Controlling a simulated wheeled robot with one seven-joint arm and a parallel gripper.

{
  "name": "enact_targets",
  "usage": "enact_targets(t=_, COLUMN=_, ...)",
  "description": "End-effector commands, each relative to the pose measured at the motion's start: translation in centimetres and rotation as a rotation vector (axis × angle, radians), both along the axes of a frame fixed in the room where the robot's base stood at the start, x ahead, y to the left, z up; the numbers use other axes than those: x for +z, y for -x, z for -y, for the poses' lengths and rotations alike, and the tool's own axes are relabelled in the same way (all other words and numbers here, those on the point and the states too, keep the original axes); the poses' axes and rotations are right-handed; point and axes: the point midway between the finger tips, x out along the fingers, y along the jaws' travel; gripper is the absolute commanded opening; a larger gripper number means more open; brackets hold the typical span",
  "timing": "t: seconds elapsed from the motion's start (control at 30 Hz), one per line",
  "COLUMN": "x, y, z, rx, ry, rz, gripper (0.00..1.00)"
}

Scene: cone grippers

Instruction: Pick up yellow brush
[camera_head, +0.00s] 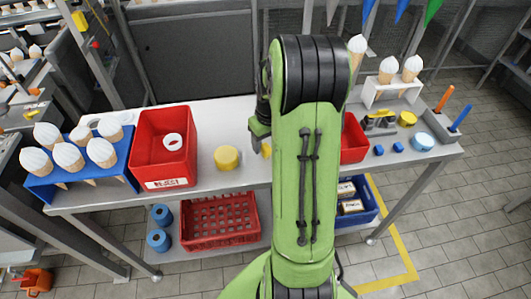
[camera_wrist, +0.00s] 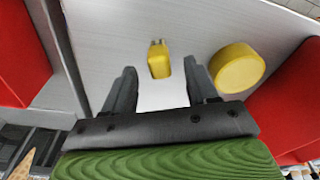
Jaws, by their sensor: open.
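The yellow brush (camera_wrist: 159,65) lies on the pale table top in the wrist view, just beyond and between the fingertips of my gripper (camera_wrist: 162,80). Its far end narrows to small greyish prongs or bristles; I cannot tell which. My gripper is open, with one dark finger on each side and nothing between them. In the head view a small yellow piece, likely the brush (camera_head: 266,150), shows at the left edge of my green arm. The arm hides the rest of it and most of my gripper there.
A yellow round block (camera_head: 227,158) stands close beside the brush; it also shows in the wrist view (camera_wrist: 237,68). A red reject bin (camera_head: 145,135) is to the left, another red bin (camera_head: 354,140) to the right. A blue cone tray (camera_head: 45,190) stands far left.

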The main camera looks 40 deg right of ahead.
Motion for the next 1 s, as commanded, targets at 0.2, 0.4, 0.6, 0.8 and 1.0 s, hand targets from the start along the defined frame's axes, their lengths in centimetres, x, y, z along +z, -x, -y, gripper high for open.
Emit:
enact_targets(t=0.2, x=-2.8, y=-0.3, z=0.1, rx=0.0, ry=0.0, rz=-0.001, gripper=0.57)
enact_targets(t=0.4, x=-2.7, y=-0.3, z=0.1, rx=0.0, ry=0.0, rz=0.0, gripper=0.53)
enact_targets(t=0.6, x=-2.6, y=-0.3, z=0.1, rx=0.0, ry=0.0, rz=0.0, gripper=0.22)
enact_targets(t=0.8, x=-2.6, y=-0.3, z=0.1, rx=0.0, ry=0.0, rz=0.0, gripper=0.0)
enact_targets(t=1.0, x=-1.9, y=-0.4, z=0.1, rx=0.001, ry=0.002, rz=0.002, gripper=0.0)
